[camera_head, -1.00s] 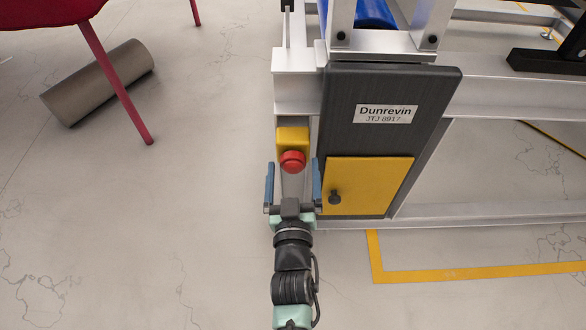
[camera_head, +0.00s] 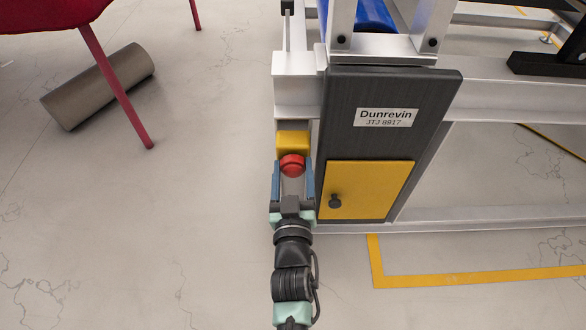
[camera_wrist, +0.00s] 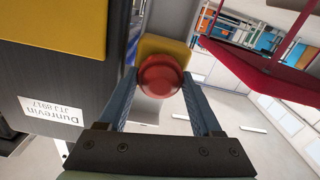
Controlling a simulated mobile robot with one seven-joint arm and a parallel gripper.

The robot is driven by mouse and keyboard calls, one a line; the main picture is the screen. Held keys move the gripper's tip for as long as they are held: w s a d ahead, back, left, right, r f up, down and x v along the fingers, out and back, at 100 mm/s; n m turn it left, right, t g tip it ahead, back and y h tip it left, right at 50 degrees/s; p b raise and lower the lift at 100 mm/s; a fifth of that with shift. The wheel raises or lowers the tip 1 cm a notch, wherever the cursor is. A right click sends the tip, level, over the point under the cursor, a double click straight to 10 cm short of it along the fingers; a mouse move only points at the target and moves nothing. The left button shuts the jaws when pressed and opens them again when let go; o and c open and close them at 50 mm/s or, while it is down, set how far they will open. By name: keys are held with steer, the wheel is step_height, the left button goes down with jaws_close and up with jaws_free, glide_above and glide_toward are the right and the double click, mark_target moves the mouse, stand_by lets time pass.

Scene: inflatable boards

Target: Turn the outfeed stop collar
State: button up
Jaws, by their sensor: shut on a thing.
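The outfeed stop collar is a round red knob (camera_head: 292,161) on a yellow box (camera_head: 292,141), fixed to the pale frame left of the dark grey cabinet. My gripper (camera_head: 292,168) is in front of it with a blue finger on each side. In the wrist view the red knob (camera_wrist: 160,76) sits between the fingertips, with the yellow box (camera_wrist: 163,46) behind it. The gripper is shut on the knob. The knob's sides where the fingers press are partly hidden.
The dark cabinet (camera_head: 345,110) with a yellow door (camera_head: 370,190) and black latch (camera_head: 335,201) stands close on the right. A red chair (camera_head: 118,85) and a grey roller (camera_head: 98,86) are at upper left.

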steer(key=shift+m, duration=0.3)
steer(key=shift+m+p, duration=0.6)
steer(key=shift+m, duration=0.6)
steer(key=shift+m+p, duration=0.65)
steer(key=shift+m, duration=0.95)
steer(key=o, duration=1.4)
steer(key=s+p, duration=0.3)
steer(key=s, duration=1)
